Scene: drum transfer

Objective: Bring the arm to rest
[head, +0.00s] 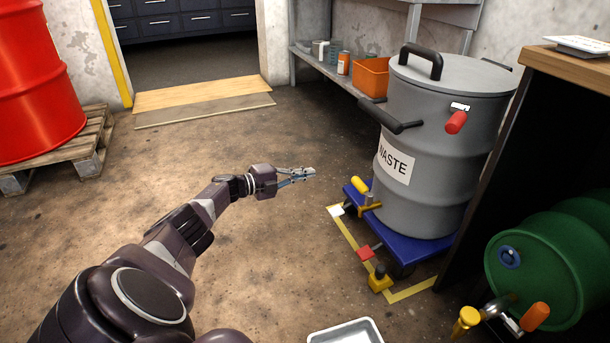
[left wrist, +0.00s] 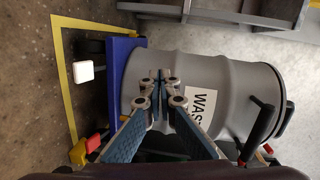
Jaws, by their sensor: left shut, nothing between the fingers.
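My left gripper (head: 310,173) is stretched forward over the bare floor in the head view. It is shut and empty, and its fingertips are also seen in the left wrist view (left wrist: 160,76). The grey waste drum (head: 440,150) stands upright on a blue dolly (head: 408,251) to the right of my gripper, with a gap between them. In the left wrist view the drum (left wrist: 225,95) appears sideways behind the fingers. My right gripper is in neither view.
A yellow floor line (head: 412,291) borders the dolly. A green drum (head: 545,270) with a tap lies at the lower right, by a workbench (head: 570,62). A red drum (head: 38,80) stands on a wooden pallet (head: 95,140) at left. Open floor and a doorway ramp (head: 195,94) lie ahead.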

